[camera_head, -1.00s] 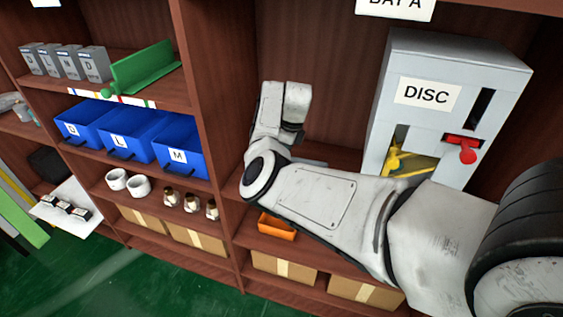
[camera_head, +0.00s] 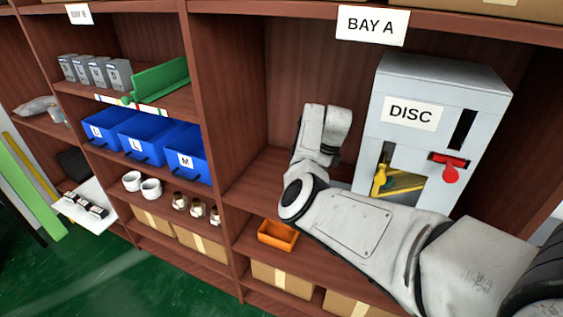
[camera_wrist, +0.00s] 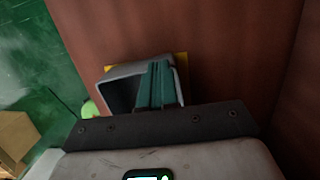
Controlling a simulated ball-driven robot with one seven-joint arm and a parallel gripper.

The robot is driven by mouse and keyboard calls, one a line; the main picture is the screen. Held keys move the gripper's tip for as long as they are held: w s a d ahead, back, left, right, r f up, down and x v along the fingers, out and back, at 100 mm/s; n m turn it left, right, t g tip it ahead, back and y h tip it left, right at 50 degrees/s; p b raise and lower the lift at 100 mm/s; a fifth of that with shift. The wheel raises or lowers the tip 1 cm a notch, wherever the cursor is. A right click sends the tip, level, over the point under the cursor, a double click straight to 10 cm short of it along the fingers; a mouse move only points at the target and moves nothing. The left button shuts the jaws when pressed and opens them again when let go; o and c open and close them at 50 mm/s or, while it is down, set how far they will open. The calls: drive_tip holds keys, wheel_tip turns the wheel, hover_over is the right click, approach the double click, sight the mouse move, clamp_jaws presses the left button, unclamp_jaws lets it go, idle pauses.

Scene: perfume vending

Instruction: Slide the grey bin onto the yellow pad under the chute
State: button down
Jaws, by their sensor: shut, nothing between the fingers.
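The grey bin (camera_wrist: 120,91) shows in the wrist view as an open-topped box, partly covered by my teal fingers. My gripper (camera_wrist: 156,64) is shut and empty, with its fingers over the bin's right part; I cannot tell whether they touch it. Slivers of the yellow pad (camera_wrist: 181,57) show past the bin's far edge and corner; the bin hides most of it. In the head view, the grey DISC machine (camera_head: 437,145) has a yellow chute (camera_head: 380,181) in its lower opening. My arm hides the gripper, bin and pad there.
Brown shelf panels enclose the bay. An orange tray (camera_head: 278,235) sits on the lower shelf, above cardboard boxes (camera_head: 283,278). Blue bins (camera_head: 148,140) stand on the left shelves. A red lever (camera_head: 449,172) sticks out of the machine. A light green round thing (camera_wrist: 90,108) is left of the bin.

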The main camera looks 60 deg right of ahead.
drive_tip(key=shift+s+a+f, duration=0.1)
drive_tip(key=shift+s+f, duration=0.35)
drive_tip(key=shift+s, duration=0.35)
drive_tip(key=shift+r+p, duration=0.8)
drive_tip(key=shift+r, duration=0.1)
wheel_tip(320, 180, up, 10)
drive_tip(key=s+b, duration=0.1)
drive_tip(key=shift+s+d+b, duration=0.2)
drive_tip(key=shift+s+b, duration=0.1)
drive_tip(key=shift+b, duration=0.05)
drive_tip(key=shift+f, duration=0.15)
